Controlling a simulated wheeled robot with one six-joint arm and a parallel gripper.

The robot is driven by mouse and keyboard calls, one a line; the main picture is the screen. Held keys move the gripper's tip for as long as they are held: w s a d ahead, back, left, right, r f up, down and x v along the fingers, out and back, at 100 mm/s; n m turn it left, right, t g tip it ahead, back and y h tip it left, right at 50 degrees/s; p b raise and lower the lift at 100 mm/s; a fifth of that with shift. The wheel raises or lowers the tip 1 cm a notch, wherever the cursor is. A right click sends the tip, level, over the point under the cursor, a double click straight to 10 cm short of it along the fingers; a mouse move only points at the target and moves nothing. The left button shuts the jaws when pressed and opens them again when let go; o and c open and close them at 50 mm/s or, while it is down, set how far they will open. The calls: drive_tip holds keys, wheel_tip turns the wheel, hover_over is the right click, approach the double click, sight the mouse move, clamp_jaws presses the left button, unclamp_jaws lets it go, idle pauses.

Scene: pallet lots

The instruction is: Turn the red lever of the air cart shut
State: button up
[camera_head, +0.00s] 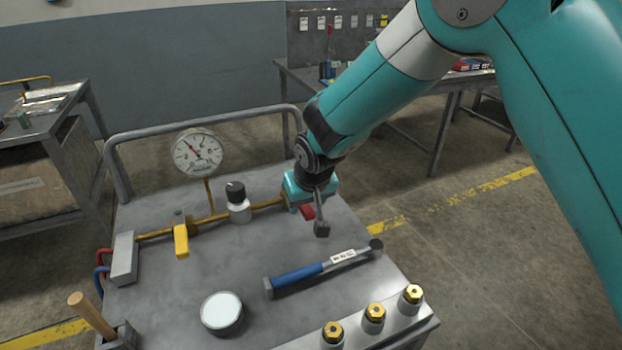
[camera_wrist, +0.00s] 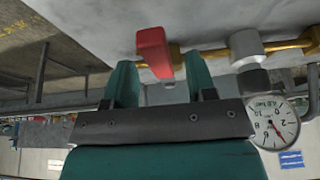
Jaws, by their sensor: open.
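The red lever (camera_head: 307,212) is at the right end of the brass pipe (camera_head: 265,203) on the grey air cart (camera_head: 170,290). My gripper (camera_head: 303,202) is over it and hides much of it in the head view. In the wrist view the red lever (camera_wrist: 153,52) shows between the two teal fingers of my gripper (camera_wrist: 158,68). The fingers are apart, with a gap beside the lever on each side. The lever appears to lie crosswise to the pipe (camera_wrist: 215,55), though its far part is hard to judge.
A pressure gauge (camera_head: 197,152), a black knob (camera_head: 235,191) and a yellow lever (camera_head: 181,241) sit along the pipe. A rail (camera_head: 205,121) borders the back.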

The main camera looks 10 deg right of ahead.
drive_tip(key=v, duration=1.6)
drive_tip(key=shift+r, duration=0.2)
drive_tip(key=s+d+r+n+g+y+p, duration=0.1)
drive_tip(key=s+d+r, duration=0.1)
drive_tip(key=s, duration=0.5)
drive_tip(key=s+d+r+n+g+y+p, duration=0.1)
drive_tip(key=s+d, duration=0.3)
drive_tip(key=s, duration=0.4)
drive_tip(key=s+d+r+n+g+p, duration=0.1)
drive_tip(key=s+d+r+g, duration=0.1)
drive_tip(key=s, duration=0.6)
drive_tip(key=shift+d+r+n+y, duration=0.3)
drive_tip(key=shift+d+r+y, duration=0.05)
drive_tip(key=shift+d+y, duration=0.1)
drive_tip(key=shift+s, duration=0.1)
